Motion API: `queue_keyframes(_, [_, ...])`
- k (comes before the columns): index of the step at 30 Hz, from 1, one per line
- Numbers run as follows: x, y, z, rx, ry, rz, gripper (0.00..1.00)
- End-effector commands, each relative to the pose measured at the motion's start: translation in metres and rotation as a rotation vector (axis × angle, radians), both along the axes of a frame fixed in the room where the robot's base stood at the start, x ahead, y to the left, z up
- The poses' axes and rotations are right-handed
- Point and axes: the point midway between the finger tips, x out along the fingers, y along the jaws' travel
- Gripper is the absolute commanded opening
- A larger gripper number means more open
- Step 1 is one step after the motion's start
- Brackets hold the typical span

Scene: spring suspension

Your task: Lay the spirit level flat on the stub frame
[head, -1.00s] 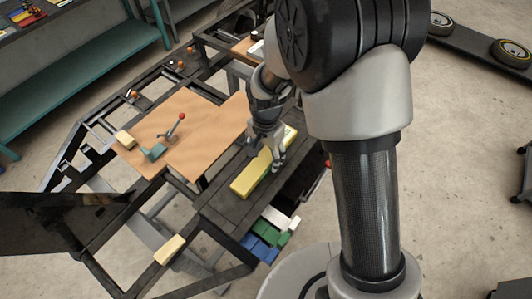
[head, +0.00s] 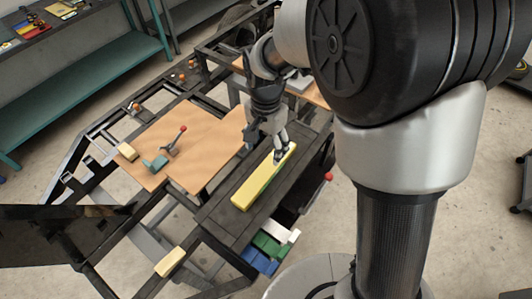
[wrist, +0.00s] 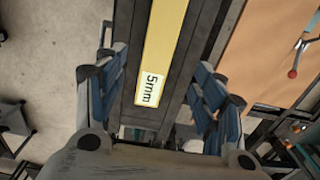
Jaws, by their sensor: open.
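A dark metal frame (head: 88,140), possibly the stub frame, extends to the left.
A wooden panel (head: 203,150) lies on the frame with a red-knobbed lever clamp (head: 172,148) and a small cream block (head: 127,151). Another cream block (head: 170,262) rests on a front rail. Blue, green and white pieces (head: 268,246) sit below the bench edge. A teal bench (head: 95,60) stands behind.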

Motion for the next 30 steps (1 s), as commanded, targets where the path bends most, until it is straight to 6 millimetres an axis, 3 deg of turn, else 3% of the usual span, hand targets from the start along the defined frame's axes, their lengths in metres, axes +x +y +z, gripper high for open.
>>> queue_keyframes(10, [-0.002, -0.003, 0.017, 0.002, -0.007, 0.007, 0.63])
queue_keyframes(14, [-0.013, -0.018, 0.046, 0.011, -0.046, 0.06, 0.63])
queue_keyframes(17, [-0.032, -0.039, 0.081, 0.015, -0.102, 0.141, 0.63])
queue_keyframes(21, [-0.072, -0.07, 0.122, 0.004, -0.185, 0.273, 0.63])
queue_keyframes(25, [-0.114, -0.094, 0.147, -0.025, -0.26, 0.396, 0.63])
queue_keyframes(30, [-0.163, -0.115, 0.16, -0.08, -0.34, 0.537, 0.63])
